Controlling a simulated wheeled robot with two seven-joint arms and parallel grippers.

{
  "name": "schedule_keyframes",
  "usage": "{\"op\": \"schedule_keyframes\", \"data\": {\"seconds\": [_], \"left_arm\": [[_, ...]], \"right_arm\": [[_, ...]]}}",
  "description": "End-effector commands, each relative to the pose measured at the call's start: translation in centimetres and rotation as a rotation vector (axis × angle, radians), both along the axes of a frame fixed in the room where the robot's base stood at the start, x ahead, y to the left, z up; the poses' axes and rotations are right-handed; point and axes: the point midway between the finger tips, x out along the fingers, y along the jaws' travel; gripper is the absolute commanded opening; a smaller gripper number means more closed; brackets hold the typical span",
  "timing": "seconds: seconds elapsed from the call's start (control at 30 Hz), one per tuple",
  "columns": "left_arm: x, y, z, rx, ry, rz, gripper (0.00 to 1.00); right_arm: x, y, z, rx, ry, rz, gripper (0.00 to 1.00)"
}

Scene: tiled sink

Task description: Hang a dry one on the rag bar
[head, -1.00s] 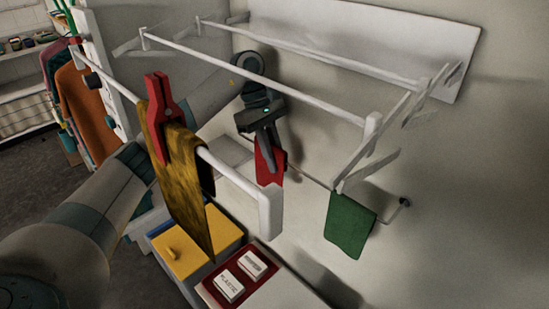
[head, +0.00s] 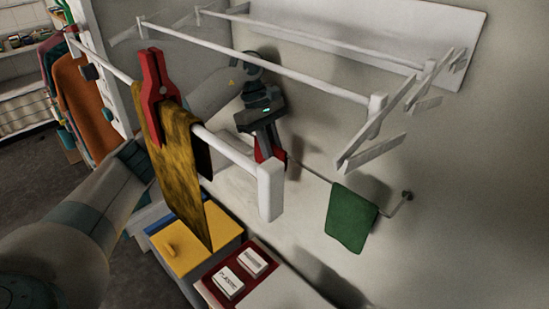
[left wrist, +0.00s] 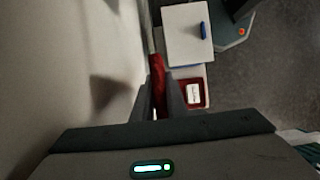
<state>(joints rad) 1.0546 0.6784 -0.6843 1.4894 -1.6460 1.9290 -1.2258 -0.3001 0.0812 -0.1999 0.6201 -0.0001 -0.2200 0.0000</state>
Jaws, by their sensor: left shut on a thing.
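My left gripper (head: 263,135) is near the wall, behind the front rail of the drying rack. It is shut on a red rag (head: 261,152), partly hidden by the rack's white end post. The red rag also shows between the fingers in the left wrist view (left wrist: 157,72). The thin rag bar (head: 310,173) runs along the wall just right of the red rag; I cannot tell whether they touch. A green rag (head: 350,218) hangs over the bar's right part. A yellow-brown rag (head: 178,165) hangs on the rack's front rail under a red clothespin (head: 155,85). My right gripper is out of view.
The white drying rack (head: 300,73) juts from the wall above my left gripper. Below stand a yellow-lidded bin (head: 190,250) and a red-topped bin (head: 215,290) with white labels. Coloured garments (head: 78,105) hang at the left. The bar has bare length left of the green rag.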

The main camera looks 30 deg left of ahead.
Motion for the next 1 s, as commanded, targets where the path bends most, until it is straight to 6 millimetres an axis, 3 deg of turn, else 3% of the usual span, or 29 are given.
{"op": "schedule_keyframes", "data": {"seconds": [0.13, 0.17, 0.23, 0.67, 1.0], "left_arm": [[0.0, 0.0, 0.0, 0.0, 0.0, 0.0, 0.0], [0.0, 0.0, 0.0, 0.0, 0.0, 0.0, 0.17], [0.0, 0.0, 0.0, 0.0, 0.0, 0.0, 0.34], [0.1, 0.1, 0.3, 0.001, -0.001, 0.001, 0.34], [0.6, 1.4, 3.2, 0.0, -0.005, 0.003, 0.34]], "right_arm": [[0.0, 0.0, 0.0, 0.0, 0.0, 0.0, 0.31], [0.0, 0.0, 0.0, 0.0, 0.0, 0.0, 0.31], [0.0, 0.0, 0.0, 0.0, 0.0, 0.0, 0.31], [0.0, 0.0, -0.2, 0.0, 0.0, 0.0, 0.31], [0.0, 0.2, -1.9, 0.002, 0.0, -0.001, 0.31]]}}
